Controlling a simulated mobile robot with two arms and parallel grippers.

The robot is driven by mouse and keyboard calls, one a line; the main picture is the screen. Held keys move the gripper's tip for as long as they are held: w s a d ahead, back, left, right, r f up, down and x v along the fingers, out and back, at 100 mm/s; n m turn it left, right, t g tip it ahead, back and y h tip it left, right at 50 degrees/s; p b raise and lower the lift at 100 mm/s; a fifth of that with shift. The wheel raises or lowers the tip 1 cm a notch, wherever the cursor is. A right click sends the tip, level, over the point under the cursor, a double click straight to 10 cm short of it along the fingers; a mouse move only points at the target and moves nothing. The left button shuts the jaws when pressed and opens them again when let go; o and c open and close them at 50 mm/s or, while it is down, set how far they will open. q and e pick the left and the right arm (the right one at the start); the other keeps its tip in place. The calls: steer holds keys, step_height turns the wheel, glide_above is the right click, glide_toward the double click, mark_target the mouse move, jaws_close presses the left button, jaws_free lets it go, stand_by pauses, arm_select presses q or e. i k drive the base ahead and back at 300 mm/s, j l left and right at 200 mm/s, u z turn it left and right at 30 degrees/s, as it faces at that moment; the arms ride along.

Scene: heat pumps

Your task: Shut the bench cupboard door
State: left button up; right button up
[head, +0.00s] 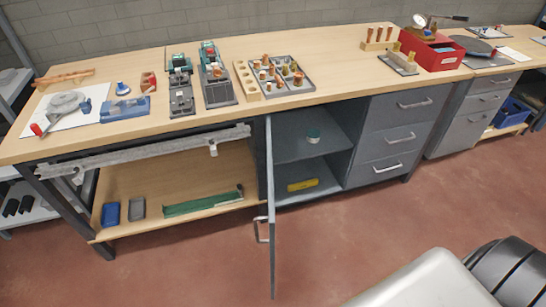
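The bench cupboard door (271,215) stands wide open. It is swung out towards me and shows nearly edge-on, hinged at the left side of the cupboard opening. Its bar handle (261,231) sticks out on the left side of the door, at about mid-height. A yellow item (303,184) lies on the cupboard floor. Neither of my grippers is in view, and nothing is seen touching the door.
Grey drawers (393,143) with bar handles stand right of the cupboard. A lower wooden shelf (160,180) on the left holds blue and grey bins and a green item. Tools and fittings cover the benchtop (330,75). The reddish floor (370,225) before the cupboard is clear.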

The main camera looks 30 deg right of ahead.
mark_target(271, 217)
steer(key=i+j+z, duration=0.1)
steer(key=j+z, duration=0.6)
steer(key=z, duration=0.15)
steer(key=j+z, duration=0.45)
